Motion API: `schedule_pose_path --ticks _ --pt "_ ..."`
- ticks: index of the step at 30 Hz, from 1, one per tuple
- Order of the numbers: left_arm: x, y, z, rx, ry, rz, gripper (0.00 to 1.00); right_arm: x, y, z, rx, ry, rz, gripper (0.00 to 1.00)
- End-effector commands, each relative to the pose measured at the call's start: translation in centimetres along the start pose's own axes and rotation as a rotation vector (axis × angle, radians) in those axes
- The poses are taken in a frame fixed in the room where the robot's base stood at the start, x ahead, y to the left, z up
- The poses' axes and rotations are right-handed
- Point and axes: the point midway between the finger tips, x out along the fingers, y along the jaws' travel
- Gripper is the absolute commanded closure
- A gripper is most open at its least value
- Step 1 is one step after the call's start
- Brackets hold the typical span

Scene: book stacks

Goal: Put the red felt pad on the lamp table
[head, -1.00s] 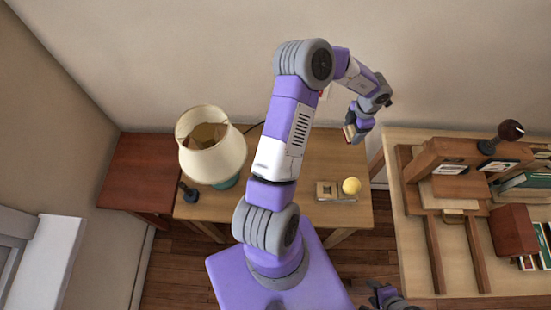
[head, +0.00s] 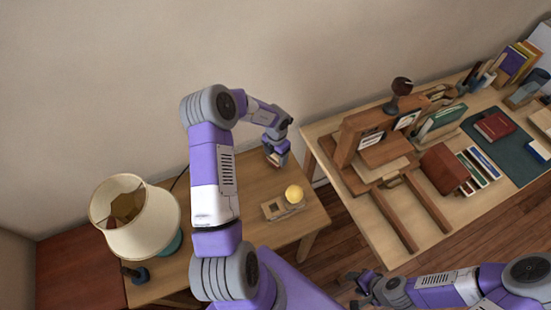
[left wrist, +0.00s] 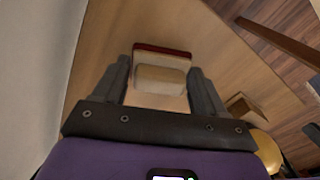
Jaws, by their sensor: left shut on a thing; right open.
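My left gripper (head: 276,158) is over the back right part of the lamp table (head: 240,171). In the left wrist view the left gripper (left wrist: 160,70) is shut on a pale block with a dark red edge, which I take to be the red felt pad (left wrist: 165,49). The table's wooden top shows beyond it; I cannot tell whether the pad touches it. A cream-shaded lamp (head: 137,215) stands on the table's left part. My right gripper (head: 364,288) is open and empty at the bottom, in front of the desk.
A yellow ball (head: 294,194) and a small wooden holder (head: 272,210) are on the lamp table's right part. A dark red cabinet (head: 75,270) stands at the left.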

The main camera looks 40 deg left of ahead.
Motion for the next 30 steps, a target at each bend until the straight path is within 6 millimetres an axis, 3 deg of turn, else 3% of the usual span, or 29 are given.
schedule_pose_path --ticks 3,5,8,9,14,23,30 --pt "1.6 0.0 0.0 0.0 0.001 0.0 0.56 0.6 0.2 0.0 0.0 0.0 0.0 0.52" --pt "1.6 0.0 0.0 0.0 0.0 0.001 0.62 0.5 0.2 0.0 0.0 0.0 0.0 0.52" --pt "1.5 0.0 0.0 0.0 0.0 0.001 0.62 0.4 0.2 0.0 0.0 0.0 0.0 0.52" --pt "1.5 0.0 0.0 0.001 0.001 0.0 0.26 0.4 0.2 0.0 0.0 0.0 0.0 0.52" --pt "1.5 0.0 0.0 0.001 0.001 0.0 0.03 0.4 0.2 0.0 0.0 0.0 0.0 0.52" --pt "1.2 0.0 0.0 0.001 0.0 0.001 0.03 0.3 0.1 0.0 0.0 0.0 0.0 0.52" --pt "-2.5 0.1 0.1 0.001 -0.004 0.003 0.03 -0.9 -0.3 0.0 0.0 0.0 0.0 0.52"
